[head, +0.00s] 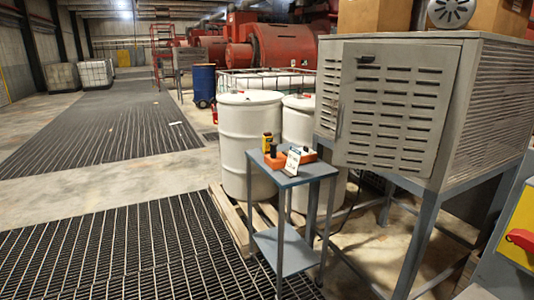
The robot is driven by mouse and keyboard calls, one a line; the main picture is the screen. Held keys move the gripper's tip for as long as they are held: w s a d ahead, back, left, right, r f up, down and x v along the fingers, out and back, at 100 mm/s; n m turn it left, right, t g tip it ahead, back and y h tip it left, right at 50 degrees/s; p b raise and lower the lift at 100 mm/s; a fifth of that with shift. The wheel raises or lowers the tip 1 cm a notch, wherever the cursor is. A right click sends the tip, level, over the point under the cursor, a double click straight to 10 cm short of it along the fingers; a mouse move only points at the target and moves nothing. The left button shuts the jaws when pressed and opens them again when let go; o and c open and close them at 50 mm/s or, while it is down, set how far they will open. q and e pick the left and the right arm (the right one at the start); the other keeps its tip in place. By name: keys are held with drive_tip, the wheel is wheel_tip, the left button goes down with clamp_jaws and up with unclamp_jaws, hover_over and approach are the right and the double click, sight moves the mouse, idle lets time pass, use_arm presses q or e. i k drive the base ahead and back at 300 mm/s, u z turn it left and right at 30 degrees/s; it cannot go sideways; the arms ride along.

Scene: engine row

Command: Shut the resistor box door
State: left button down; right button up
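The resistor box (468,112) is a grey metal cabinet with louvred sides, standing on a blue-grey steel frame at the right of the head view. Its slotted door (398,105) faces me and appears ajar. The door's left edge stands out from the box front, with its lower left corner hanging below the box's bottom edge; its right edge seems to be the hinge side. The interior is hidden behind the door. Neither of my grippers is in view.
A small blue-grey stand (283,180) with a yellow device (267,143) and orange items stands left of the box. White drums (249,125) on a wooden pallet are behind it. Cardboard boxes sit atop the box. A yellow panel with a red handle (521,239) is lower right.

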sight(393, 108)
drive_tip(key=u, duration=0.1)
drive_tip(key=i, duration=1.45)
drive_tip(key=z, duration=1.15)
